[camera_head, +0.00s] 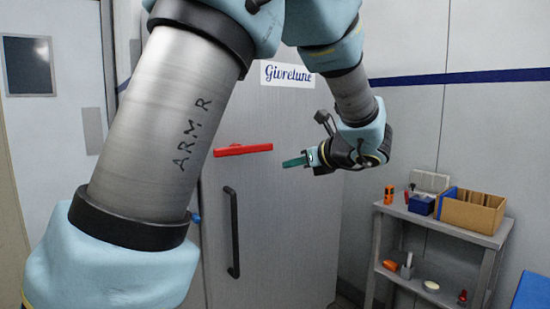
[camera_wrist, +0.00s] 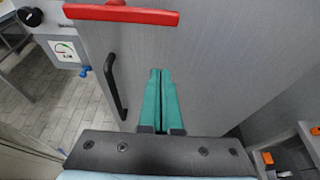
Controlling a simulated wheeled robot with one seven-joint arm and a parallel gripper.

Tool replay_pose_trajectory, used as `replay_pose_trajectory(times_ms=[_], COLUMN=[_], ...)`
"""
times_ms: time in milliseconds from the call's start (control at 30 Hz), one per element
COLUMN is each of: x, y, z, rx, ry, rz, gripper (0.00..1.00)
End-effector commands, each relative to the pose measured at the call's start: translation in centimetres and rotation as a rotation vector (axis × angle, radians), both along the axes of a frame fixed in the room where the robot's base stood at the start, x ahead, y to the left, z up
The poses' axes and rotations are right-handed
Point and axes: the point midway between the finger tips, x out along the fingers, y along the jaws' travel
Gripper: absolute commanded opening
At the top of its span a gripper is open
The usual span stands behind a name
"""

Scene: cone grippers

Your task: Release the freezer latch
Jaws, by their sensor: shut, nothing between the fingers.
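The freezer door (camera_head: 280,210) is grey, with a sign reading "Givretune" (camera_head: 287,73) at its top. A red latch bar (camera_head: 243,150) lies nearly level across the door's left part. It also shows at the top of the wrist view (camera_wrist: 120,13). A black vertical handle (camera_head: 232,232) is below it, and also shows in the wrist view (camera_wrist: 115,86). My gripper (camera_head: 293,162) has green fingers, shut and empty, right of the latch's right end and apart from it. In the wrist view the fingers (camera_wrist: 160,75) are together, pointing toward the door, below the latch.
A grey shelf unit (camera_head: 435,232) stands at the right, with a cardboard box (camera_head: 470,212), a blue bin (camera_head: 421,205) and an orange item (camera_head: 389,194). A blue knob (camera_wrist: 84,71) sits left of the handle. My arm hides part of the door's left side.

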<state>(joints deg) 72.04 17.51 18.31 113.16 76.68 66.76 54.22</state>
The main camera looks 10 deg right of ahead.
Motion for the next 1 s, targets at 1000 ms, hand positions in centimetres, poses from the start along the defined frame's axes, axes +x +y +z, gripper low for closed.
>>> replay_pose_trajectory(times_ms=[1000], x=[8.4], y=[4.0], z=[0.8], rx=[-0.001], ry=[0.002], rz=[0.002], gripper=[0.00])
